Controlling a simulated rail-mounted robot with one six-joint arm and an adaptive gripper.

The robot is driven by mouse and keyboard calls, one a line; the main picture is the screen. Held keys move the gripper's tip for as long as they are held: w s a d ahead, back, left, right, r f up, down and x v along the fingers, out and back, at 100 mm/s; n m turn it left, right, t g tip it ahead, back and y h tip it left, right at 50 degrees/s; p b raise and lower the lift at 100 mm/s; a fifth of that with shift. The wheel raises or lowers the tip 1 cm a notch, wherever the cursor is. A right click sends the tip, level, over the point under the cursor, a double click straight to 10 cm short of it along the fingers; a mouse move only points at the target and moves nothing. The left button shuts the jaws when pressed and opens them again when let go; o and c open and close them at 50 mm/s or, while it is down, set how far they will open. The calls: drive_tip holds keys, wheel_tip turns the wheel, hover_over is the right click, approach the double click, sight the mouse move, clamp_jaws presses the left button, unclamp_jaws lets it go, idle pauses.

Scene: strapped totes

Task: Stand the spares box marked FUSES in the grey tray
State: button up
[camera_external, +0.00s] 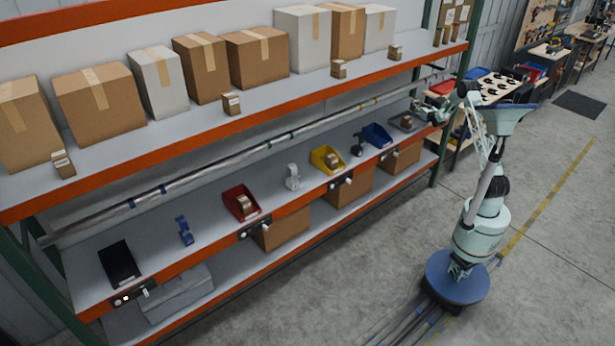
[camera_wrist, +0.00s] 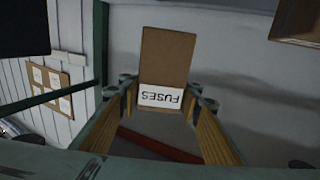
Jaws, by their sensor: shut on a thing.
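My gripper (camera_wrist: 163,92) is shut on a small brown cardboard box marked FUSES (camera_wrist: 167,60). The box sits between the two fingertips, and its white label reads upside down in the wrist view. In the external view my gripper (camera_external: 421,108) is at the right end of the middle shelf, at the grey tray (camera_external: 399,128). A small brown shape shows at the tray there, close to the fingers. I cannot tell whether the box touches the tray floor or hangs just above it.
A blue bin (camera_external: 377,135), a black object (camera_external: 357,146), a yellow bin (camera_external: 327,160) and a red bin (camera_external: 241,203) stand left along the middle shelf (camera_external: 212,221). The upper shelf's orange beam (camera_external: 240,117) runs above. A green post (camera_external: 441,150) stands near my arm.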

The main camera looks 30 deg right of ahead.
idle(0.4)
drive_tip(key=shift+f+b, duration=0.5)
drive_tip(key=shift+f, duration=2.6)
drive_tip(key=shift+f, duration=0.1)
drive_tip(key=shift+f+b, duration=0.35)
drive_tip(key=shift+f, duration=1.4)
drive_tip(key=shift+f, duration=0.15)
drive_tip(key=o, duration=0.9)
drive_tip(key=p, duration=0.1)
hover_over(420, 127)
drive_tip(key=d, duration=0.1)
drive_tip(key=shift+w, duration=0.45)
